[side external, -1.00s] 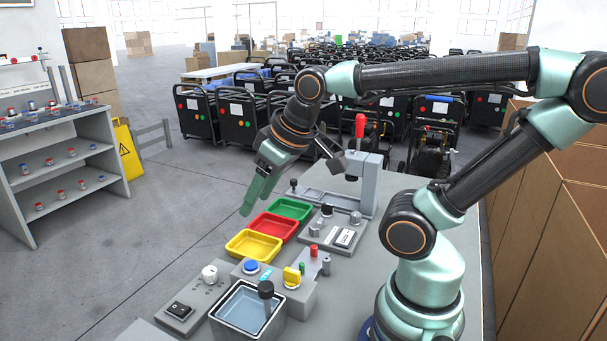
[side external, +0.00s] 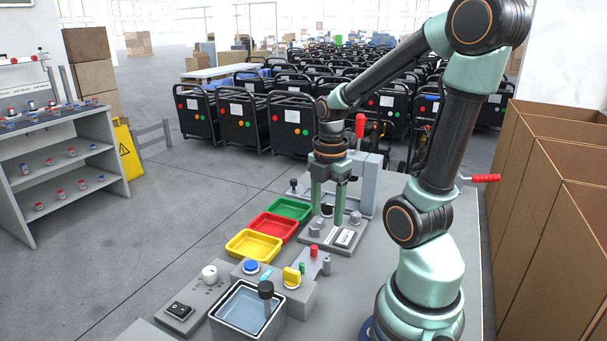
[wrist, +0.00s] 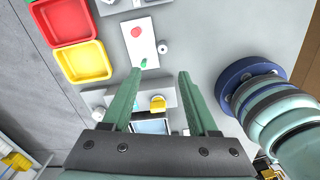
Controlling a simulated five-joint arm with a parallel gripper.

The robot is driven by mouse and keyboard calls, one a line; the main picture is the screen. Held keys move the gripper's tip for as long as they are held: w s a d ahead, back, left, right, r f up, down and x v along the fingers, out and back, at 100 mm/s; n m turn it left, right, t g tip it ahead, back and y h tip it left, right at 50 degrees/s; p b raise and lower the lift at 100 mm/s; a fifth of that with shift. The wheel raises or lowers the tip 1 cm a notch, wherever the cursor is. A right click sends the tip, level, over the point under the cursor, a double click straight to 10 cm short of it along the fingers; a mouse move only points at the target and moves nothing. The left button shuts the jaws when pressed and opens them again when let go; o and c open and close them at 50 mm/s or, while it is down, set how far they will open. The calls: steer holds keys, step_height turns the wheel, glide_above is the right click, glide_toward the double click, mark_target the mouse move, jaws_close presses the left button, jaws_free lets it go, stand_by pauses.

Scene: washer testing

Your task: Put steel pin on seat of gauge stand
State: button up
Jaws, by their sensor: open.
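A small upright grey steel pin (side external: 326,265) stands beside the block with the red and green pegs in the side external view. In the wrist view a round metal top (wrist: 163,47) beside the pale plate looks like the same pin. The low grey base with a small display (side external: 345,238) and short metal posts seems to be the gauge stand; its seat is hard to make out. My gripper (side external: 327,215) points down over that base, its fingers apart. In the wrist view my gripper (wrist: 158,76) is open with nothing between the fingers.
Green (side external: 290,208), red (side external: 268,227) and yellow (side external: 253,245) trays line the table's left side. A press with a red lever (side external: 360,126) stands behind my gripper. A liquid-filled square tank (side external: 245,310) and a button box (side external: 250,268) are in front.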

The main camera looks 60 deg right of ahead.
mark_target(327, 259)
steer(key=shift+n, duration=0.4)
steer(key=shift+s+d+f, duration=0.1)
steer(key=shift+f, duration=3.05)
steer(key=shift+s+d+f, duration=0.1)
steer(key=shift+f, duration=3)
steer(key=shift+w, duration=0.1)
jaws_close()
